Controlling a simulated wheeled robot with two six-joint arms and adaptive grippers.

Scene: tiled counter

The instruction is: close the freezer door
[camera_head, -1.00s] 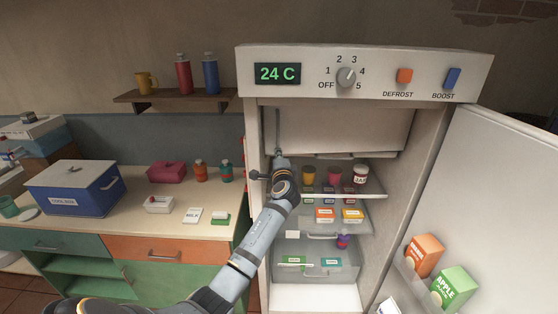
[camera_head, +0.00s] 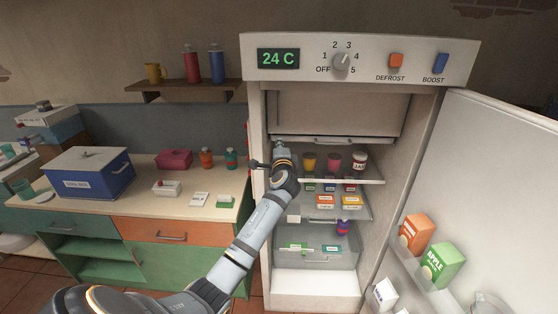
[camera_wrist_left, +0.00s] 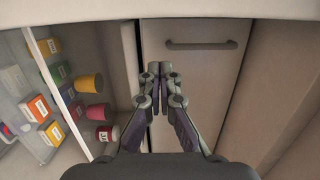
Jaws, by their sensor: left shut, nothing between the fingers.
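The freezer door (camera_head: 335,112) is a pale panel in the top of the tall white fridge, above the shelves. It spans the compartment nearly square-on; I cannot tell whether it is fully shut. In the left wrist view the door (camera_wrist_left: 205,95) has a dark grey handle (camera_wrist_left: 202,45) near its top edge in that picture. My left gripper (camera_head: 279,143) is at the door's lower left corner. In the wrist view my left gripper (camera_wrist_left: 159,68) is shut and empty, its tips overlapping the panel; contact is unclear. My right gripper is not in view.
The big fridge door (camera_head: 475,190) stands open at right, with cartons (camera_head: 442,265) in its rack. Jars (camera_head: 333,163) stand on the shelf (camera_head: 350,181) just below the freezer.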

